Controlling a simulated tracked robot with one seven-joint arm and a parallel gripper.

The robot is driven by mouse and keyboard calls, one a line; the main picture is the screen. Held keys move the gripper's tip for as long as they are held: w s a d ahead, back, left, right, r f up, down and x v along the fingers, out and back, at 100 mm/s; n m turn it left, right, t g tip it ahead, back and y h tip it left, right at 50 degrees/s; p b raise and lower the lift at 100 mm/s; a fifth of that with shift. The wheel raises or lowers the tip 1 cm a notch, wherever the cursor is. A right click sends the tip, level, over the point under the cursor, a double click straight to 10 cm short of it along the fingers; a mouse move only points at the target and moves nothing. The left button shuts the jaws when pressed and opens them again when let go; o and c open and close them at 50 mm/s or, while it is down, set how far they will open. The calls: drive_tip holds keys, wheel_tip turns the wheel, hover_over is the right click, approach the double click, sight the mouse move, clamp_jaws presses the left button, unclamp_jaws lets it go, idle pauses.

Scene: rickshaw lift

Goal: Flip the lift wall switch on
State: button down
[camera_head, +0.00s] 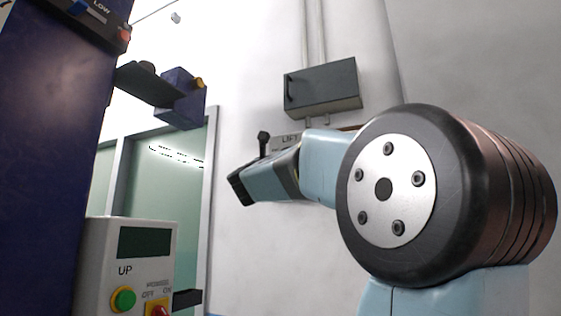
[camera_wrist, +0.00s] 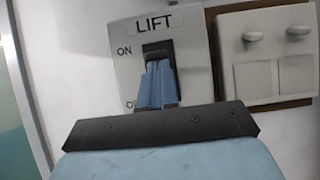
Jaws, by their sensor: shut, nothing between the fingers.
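The lift switch is a pale wall plate (camera_wrist: 191,62) marked LIFT, with ON at its upper left and a partly hidden label lower down. My gripper (camera_wrist: 160,72) is shut and empty, its blue fingers in front of the plate's black switch slot (camera_wrist: 158,47). The fingers hide most of the slot, and I cannot tell whether they touch the switch. In the head view, a black lever with a round knob (camera_head: 263,137) stands up beside the LIFT label (camera_head: 290,140), just above the end of my arm. My fingers are not clear there.
A pale panel with two knobs (camera_wrist: 268,50) is right of the switch. A dark box (camera_head: 322,88) hangs on the wall above. At the left stand a blue lift column (camera_head: 50,150) and a white control box (camera_head: 132,245) with buttons. A door frame (camera_head: 209,200) is left of the switch.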

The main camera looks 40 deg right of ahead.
drive_tip(key=v, duration=1.3)
drive_tip(key=shift+f, duration=0.15)
drive_tip(key=w+a+f+n+t+y, duration=0.1)
drive_tip(key=a+f+n+t+y, duration=0.1)
drive_tip(key=a+f+n+y, duration=0.65)
drive_tip(key=w+a+f+n+t+y, duration=0.15)
drive_tip(key=f+n+y, duration=0.35)
drive_tip(key=n, duration=0.9)
drive_tip(key=a+f+n+t+y, duration=0.2)
drive_tip(key=a+f+n+y, duration=0.35)
drive_tip(key=n+y, duration=0.4)
drive_tip(key=s+f+n+g, duration=0.6)
drive_tip(key=s+f+n, duration=0.2)
drive_tip(key=f, duration=0.4)
drive_tip(key=s+f+n+g+h, duration=0.1)
drive_tip(key=s+f+n+g, duration=0.4)
drive_tip(key=f, duration=0.8)
drive_tip(key=s+n, duration=0.3)
drive_tip(key=s, duration=0.1)
drive_tip(key=shift+s+g+h, duration=0.3)
drive_tip(key=shift+g, duration=0.05)
